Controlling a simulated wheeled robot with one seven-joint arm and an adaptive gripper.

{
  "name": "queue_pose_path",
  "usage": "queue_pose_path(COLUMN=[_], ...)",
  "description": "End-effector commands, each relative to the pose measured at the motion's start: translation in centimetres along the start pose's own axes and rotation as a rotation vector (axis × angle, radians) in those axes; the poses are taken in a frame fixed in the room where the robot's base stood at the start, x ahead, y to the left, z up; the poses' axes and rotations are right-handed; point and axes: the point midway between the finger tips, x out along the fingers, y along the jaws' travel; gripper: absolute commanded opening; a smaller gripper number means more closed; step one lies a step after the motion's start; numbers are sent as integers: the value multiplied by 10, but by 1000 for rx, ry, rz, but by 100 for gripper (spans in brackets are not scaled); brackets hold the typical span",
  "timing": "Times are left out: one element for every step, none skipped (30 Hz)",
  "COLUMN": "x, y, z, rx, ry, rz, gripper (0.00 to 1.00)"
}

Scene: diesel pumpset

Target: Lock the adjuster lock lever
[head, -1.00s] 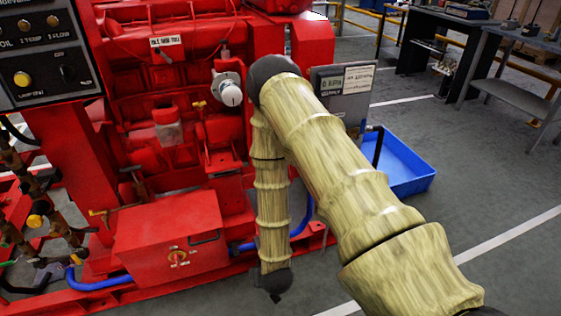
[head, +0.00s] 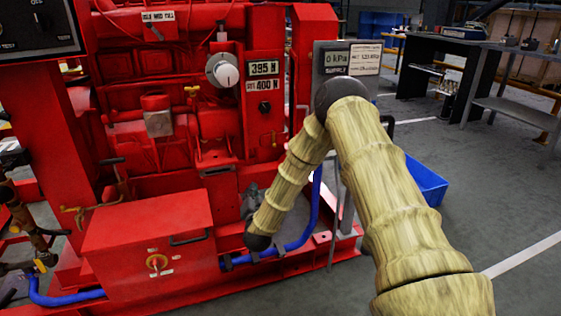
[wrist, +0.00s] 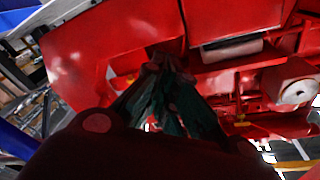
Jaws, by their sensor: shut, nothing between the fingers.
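My gripper (wrist: 165,68) shows in the wrist view as dark green fingers that meet at the tips; it is shut and empty. Red machine panels (wrist: 110,50) fill the view beyond it. In the head view my arm's wrist end hangs low in front of the red pumpset, and the fingers cannot be made out. Which part is the adjuster lock lever is not clear. A small yellow fitting (head: 192,91) sits left of the white-faced round knob (head: 226,75). A dark lever (head: 113,161) and a brass-coloured handle (head: 76,214) stand further left, apart from my arm.
Labels reading 395 N (head: 264,69) and 400 N (head: 264,84) are on a red post. A red box (head: 150,245) and a blue hose (head: 292,243) are low in front. A kPa panel (head: 346,62) and blue tray (head: 425,182) stand right. Open floor lies further right.

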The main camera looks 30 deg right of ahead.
Motion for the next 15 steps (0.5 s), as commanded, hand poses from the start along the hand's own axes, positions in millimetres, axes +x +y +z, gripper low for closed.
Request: queue_pose_path(x=[12,19,27,33,39,46,50,54,60,62,66,69,71,72,74], y=[13,15,19,22,25,30,33,36,40,42,45,48,50,51,53], z=[0,-6,-14,-21,-26,-35,-41,-47,-55,-61,-67,-74,-78,-82,-87], rx=[22,35,52,65,77,91,102,112,126,135,144,153,159,164,170], ry=[58,91,135,169,201,245,274,304,341,367,391,420,439,455,474], rz=[-2,-5,-8,-10,-12,-15,-16,-18,-21,-22,-24,-26,-27,-28,-29], gripper=[0,0,0,0,0,0,0,0,0,0,0,0,0,0,0])
